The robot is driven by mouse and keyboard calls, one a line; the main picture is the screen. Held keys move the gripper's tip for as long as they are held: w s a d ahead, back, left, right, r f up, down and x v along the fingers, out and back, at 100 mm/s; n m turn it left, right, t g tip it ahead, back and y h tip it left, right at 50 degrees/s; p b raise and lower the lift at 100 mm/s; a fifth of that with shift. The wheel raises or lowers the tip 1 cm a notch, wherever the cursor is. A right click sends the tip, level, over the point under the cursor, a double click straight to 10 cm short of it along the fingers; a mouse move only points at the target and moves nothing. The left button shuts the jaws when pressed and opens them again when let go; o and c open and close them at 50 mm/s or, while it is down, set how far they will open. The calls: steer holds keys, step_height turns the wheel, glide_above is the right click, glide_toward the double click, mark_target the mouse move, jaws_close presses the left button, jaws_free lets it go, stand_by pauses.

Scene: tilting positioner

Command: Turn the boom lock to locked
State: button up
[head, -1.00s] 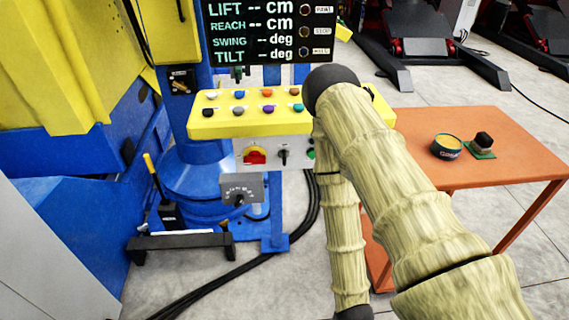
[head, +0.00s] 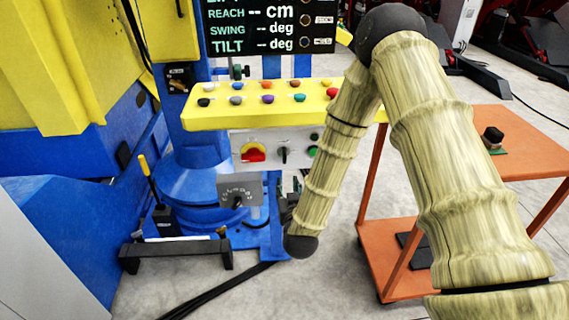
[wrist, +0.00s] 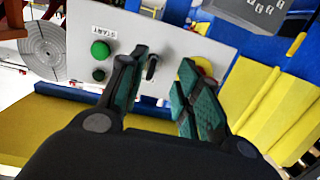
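No label reading boom lock is legible, so I cannot tell for sure which control it is. A grey switch panel (head: 270,146) carries a small black selector (head: 283,154), a red switch on yellow (head: 254,152) and green buttons (head: 312,152). In the wrist view the black selector (wrist: 152,67) shows between the finger ends of my gripper (wrist: 160,66), which is open with nothing held. The red switch is partly behind the right finger. I cannot tell the selector's setting or whether a finger touches it. In the head view my gripper is mostly hidden behind my arm.
A yellow button console (head: 250,117) sits above the panel, under a black display (head: 262,28). A grey dial box (head: 240,190) is below. A yellow-handled lever (head: 148,178) stands left. An orange table (head: 490,125) stands right.

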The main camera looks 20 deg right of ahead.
mark_target(285, 158)
steer(key=shift+t+h, duration=0.4)
steer(key=shift+t, duration=0.2)
steer(key=w+r, duration=0.1)
steer(key=w, duration=0.3)
steer(key=w+d+r, duration=0.1)
steer(key=w, duration=0.3)
steer(key=w+d+r, duration=0.1)
steer(key=w, duration=0.3)
steer(key=shift+w+d+r, duration=0.1)
steer(key=shift+w+d, duration=0.05)
steer(key=shift+w, duration=0.05)
jaws_close()
